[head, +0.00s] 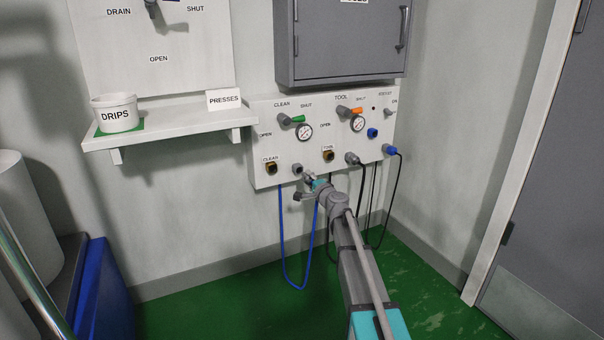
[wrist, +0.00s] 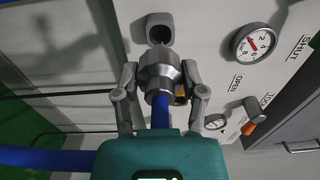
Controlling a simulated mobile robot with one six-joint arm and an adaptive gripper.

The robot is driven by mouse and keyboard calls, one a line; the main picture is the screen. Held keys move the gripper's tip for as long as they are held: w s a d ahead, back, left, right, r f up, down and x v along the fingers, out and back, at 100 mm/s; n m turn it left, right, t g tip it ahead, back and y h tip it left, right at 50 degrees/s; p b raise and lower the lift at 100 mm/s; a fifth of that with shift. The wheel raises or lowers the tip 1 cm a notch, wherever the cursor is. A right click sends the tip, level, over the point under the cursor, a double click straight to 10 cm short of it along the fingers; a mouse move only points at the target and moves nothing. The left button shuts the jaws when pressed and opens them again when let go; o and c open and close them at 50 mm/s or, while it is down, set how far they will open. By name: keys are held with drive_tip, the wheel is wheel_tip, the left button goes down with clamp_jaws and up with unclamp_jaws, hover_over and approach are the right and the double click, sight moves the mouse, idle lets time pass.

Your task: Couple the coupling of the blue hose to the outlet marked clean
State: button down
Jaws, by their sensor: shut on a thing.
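My gripper (wrist: 163,90) is shut on the metal coupling (wrist: 160,72) of the blue hose (wrist: 161,110), with a finger on each side. In the head view my gripper (head: 307,185) is just below the lower edge of the wall panel. The coupling's front is close to a grey round holder (wrist: 160,28) with a dark opening; I cannot tell whether they touch. The brass outlet marked clean (head: 271,168) is on the panel, left of that holder (head: 297,168), and looks empty. The blue hose (head: 283,240) hangs in a loop below the panel.
The panel (head: 262,195) also carries the tool outlet (head: 328,156), a second grey coupling (head: 353,158), gauges (head: 304,132) and a green valve handle (head: 297,119). A shelf (head: 170,128) with a drips tub (head: 115,112) juts out at left. A grey cabinet (head: 345,45) is above.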

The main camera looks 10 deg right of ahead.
drive_tip(key=shift+s+d, duration=0.1)
drive_tip(key=shift+s, duration=0.2)
idle(0.4)
drive_tip(key=shift+v, duration=1.95)
drive_tip(key=s+a+r+p, duration=0.2)
drive_tip(key=a+r+p, duration=0.1)
drive_tip(key=a, duration=0.7)
drive_tip(key=shift+a, duration=0.15)
drive_tip(key=shift+x, duration=2.7)
drive_tip(key=shift+x, duration=1.5)
